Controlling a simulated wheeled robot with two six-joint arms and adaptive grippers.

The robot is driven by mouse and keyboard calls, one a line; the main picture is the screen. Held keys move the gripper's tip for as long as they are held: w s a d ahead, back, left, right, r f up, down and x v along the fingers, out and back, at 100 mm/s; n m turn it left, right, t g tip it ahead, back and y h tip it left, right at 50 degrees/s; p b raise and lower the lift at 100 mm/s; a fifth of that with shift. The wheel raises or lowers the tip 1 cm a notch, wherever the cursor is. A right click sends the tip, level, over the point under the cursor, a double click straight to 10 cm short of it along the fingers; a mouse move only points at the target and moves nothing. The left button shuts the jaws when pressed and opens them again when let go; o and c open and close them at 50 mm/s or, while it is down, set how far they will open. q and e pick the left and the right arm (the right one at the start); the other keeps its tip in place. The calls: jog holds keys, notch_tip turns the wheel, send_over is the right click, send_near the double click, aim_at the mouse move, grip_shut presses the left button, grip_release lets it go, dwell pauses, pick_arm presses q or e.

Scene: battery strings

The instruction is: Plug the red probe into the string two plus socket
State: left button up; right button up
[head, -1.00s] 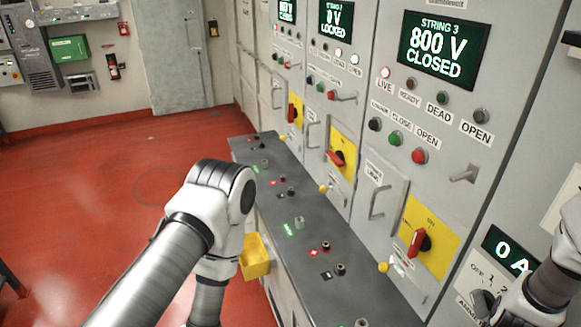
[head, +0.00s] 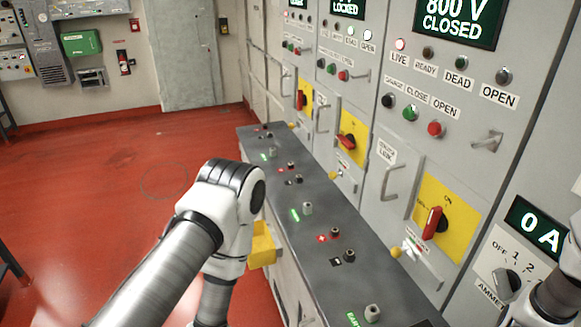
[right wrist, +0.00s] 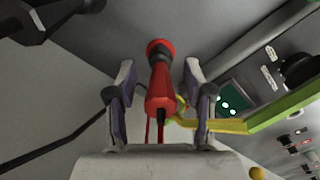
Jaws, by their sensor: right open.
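The red probe (right wrist: 160,80) shows in the right wrist view with its red lead running down. It lies between the two fingers of my right gripper (right wrist: 160,82), which are apart, with gaps visible on both sides. In the head view, the middle socket pair on the grey bench has a red-marked socket (head: 291,165), which appears to be the string two plus socket; its label is too small to read. A dark-marked socket (head: 299,179) sits beside it. My left arm reaches in from the left, but its gripper is not visible. My right gripper is outside the head view.
A nearer red-marked plus socket (head: 335,232) and a green-labelled socket (head: 307,208) stand on the bench. A yellow bin (head: 262,246) hangs at its front edge. Cabinets with yellow switch plates (head: 445,210) rise behind. The red floor (head: 90,210) at left is mostly clear.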

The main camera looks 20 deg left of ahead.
jog(key=shift+w, duration=0.2)
grip_shut()
jog(key=shift+r, duration=0.15)
jog(key=shift+r+p, duration=1.5)
jog(key=shift+r, duration=0.1)
jog(key=shift+r+p, duration=2.1)
jog(key=shift+r, duration=0.4)
